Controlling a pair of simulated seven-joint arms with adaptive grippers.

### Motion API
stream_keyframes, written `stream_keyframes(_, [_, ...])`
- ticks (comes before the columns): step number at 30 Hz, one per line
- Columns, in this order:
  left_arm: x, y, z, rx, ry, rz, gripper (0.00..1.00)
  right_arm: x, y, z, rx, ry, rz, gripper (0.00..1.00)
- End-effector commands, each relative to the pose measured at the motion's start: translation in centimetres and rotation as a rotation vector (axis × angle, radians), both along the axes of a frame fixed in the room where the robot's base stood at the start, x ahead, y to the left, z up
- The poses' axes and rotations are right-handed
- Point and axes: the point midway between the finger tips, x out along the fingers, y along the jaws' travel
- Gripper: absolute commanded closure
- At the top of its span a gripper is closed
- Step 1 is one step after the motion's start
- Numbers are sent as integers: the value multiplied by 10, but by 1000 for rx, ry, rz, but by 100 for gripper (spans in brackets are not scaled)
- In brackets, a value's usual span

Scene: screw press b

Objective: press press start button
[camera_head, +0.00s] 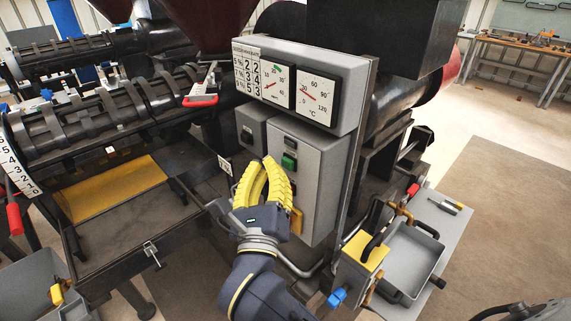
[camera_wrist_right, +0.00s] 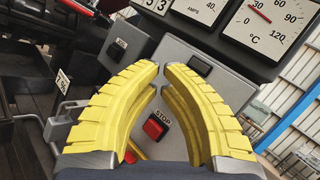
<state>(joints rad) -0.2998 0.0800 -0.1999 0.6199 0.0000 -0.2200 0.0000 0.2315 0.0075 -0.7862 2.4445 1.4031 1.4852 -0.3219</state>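The grey control box (camera_head: 316,180) of the press carries a green button (camera_head: 289,161) on its upper front, which I take for the start button. In the right wrist view a dark, black-framed button (camera_wrist_right: 200,66) sits high on the box, just right of the fingertips; its label is not readable. The red STOP button (camera_wrist_right: 156,126) shows lower down between the fingers. My right gripper (camera_head: 268,162) has yellow ribbed fingers, empty, tips almost together, in front of the box and left of the green button. Contact cannot be told.
A gauge panel (camera_head: 301,82) overhangs the box above the buttons. A smaller grey box (camera_head: 252,128) with another button stands to the left. A red-handled lever (camera_head: 200,100) is further left. A grey tray (camera_head: 411,262) and yellow-topped block (camera_head: 364,250) stand at lower right.

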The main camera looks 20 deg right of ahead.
Motion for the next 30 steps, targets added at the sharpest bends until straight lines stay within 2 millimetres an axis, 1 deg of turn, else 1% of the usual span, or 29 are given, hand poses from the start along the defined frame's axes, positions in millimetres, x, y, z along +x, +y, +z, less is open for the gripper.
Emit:
stream_keyframes(16, [0,0,0,0,1,0,58,0,0,0,0,0,0,100])
stream_keyframes(30, [0,0,0,0,0,0,58,4,-8,0,0,0,0,100])
